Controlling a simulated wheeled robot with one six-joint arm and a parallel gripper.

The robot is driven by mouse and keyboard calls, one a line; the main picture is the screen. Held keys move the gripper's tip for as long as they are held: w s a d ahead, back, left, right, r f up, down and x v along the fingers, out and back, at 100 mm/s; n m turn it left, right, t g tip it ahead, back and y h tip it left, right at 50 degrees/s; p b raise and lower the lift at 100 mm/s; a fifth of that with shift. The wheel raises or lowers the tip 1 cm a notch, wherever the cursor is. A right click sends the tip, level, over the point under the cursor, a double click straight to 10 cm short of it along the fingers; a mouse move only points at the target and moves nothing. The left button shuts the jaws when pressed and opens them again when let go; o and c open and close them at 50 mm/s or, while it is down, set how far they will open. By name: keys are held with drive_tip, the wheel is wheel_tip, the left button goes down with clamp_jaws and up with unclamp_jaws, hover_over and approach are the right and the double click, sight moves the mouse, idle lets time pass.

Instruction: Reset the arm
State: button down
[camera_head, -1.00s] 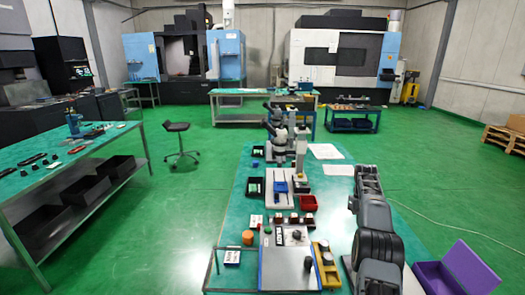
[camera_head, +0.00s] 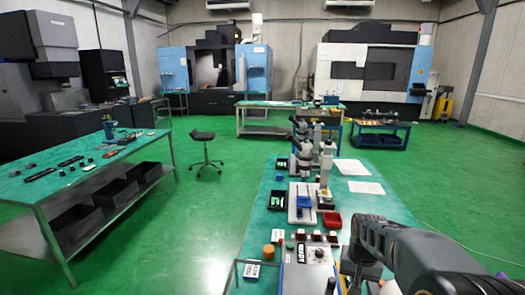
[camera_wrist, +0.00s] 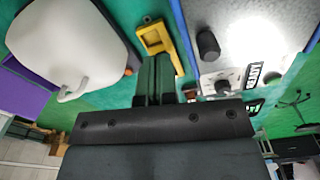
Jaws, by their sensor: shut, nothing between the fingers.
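My arm (camera_head: 420,255) is dark grey in the head view. It reaches in from the lower right corner over the right side of the green bench (camera_head: 260,215). My gripper (camera_wrist: 155,62) shows in the wrist view as two dark fingers side by side, shut with nothing between them. The fingertips point toward a small yellow tray (camera_wrist: 151,38); I cannot tell the gap between them. The fingertips cannot be made out in the head view.
A microscope (camera_head: 308,150), a red bin (camera_head: 332,221) and an orange round piece (camera_head: 268,251) stand on the bench. In the wrist view, a black cylinder (camera_wrist: 207,43) stands on a grey panel and a purple box (camera_wrist: 22,90) is left. Open floor surrounds the stool (camera_head: 203,140).

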drive_tip(key=s+a+r+n+t, duration=0.3)
drive_tip(key=s+a, duration=0.5)
drive_tip(key=s, duration=0.4)
drive_tip(key=shift+r+n, duration=0.5)
drive_tip(key=shift+r, duration=0.4)
drive_tip(key=shift+s+a, duration=0.1)
